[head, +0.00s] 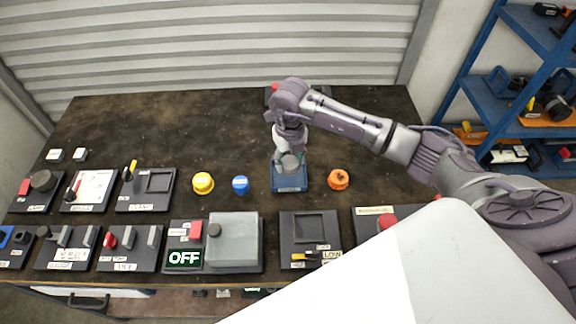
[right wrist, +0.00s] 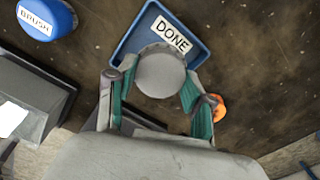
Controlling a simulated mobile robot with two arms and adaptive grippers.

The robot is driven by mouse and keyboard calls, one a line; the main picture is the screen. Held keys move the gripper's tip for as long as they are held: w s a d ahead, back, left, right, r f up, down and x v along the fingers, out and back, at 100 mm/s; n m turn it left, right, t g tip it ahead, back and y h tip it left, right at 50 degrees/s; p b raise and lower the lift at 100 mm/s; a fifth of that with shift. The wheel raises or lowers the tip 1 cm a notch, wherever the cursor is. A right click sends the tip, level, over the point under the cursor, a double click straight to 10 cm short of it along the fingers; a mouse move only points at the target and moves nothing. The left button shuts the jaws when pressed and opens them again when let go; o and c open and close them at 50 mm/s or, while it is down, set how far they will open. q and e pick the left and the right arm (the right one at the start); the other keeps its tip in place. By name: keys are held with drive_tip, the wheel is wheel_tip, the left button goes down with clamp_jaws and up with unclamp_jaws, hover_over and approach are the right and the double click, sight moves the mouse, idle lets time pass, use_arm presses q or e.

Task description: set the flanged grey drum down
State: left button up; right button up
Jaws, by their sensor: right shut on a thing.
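The flanged grey drum (head: 290,164) is in my right gripper (head: 289,155), over the blue tray (head: 289,187). In the right wrist view the drum's round grey top (right wrist: 160,72) sits between the two green-padded fingers (right wrist: 160,82), which are shut on it. The tray (right wrist: 130,47) lies under and beyond the drum, with its DONE label uncovered. I cannot tell whether the drum's underside touches the tray. My left gripper is in neither view.
A blue BRUSH puck (head: 240,184) and a yellow puck (head: 203,183) stand left of the tray, an orange one (head: 338,179) right. Dark switch panels, including one reading OFF (head: 184,258), line the front. The table's back left is clear.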

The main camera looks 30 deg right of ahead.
sight(289, 162)
wheel_tip(289, 162, down, 4)
drive_tip(key=shift+w+a+r+p, duration=0.1)
drive_tip(key=shift+r+p, duration=0.05)
drive_tip(key=shift+p, duration=0.35)
drive_tip(key=shift+f, duration=0.45)
drive_tip(key=o, duration=0.9)
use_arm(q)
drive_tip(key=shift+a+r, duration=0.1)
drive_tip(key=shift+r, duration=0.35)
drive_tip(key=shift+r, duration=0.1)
use_arm(e)
drive_tip(key=shift+r, duration=0.15)
